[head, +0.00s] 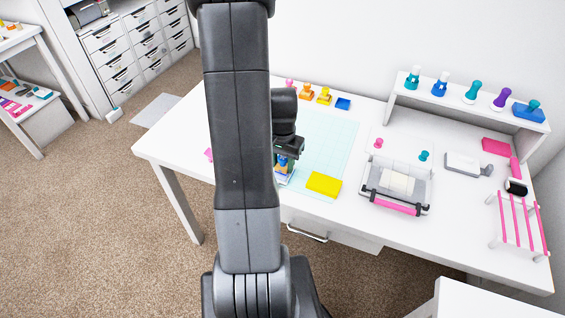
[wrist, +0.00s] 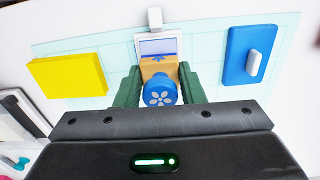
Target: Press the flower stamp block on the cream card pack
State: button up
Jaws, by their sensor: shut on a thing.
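My gripper (wrist: 157,92) is shut on the flower stamp block (wrist: 160,90), a wooden block with a round blue knob bearing a white flower. The green fingers hold it on both sides. In the head view my gripper (head: 287,148) is over the front part of the mat, and my arm hides much of this area.
A yellow pad (head: 323,183) lies right of my gripper on the pale cutting mat (head: 335,145).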

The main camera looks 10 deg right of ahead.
jog(key=shift+f+b, duration=0.6)
jog(key=shift+b, duration=0.1)
dwell(1.3)
jog(key=o, duration=0.4)
jog(key=c, duration=0.5)
jog(key=shift+r+p, duration=2.2)
jog(key=shift+r, duration=0.85)
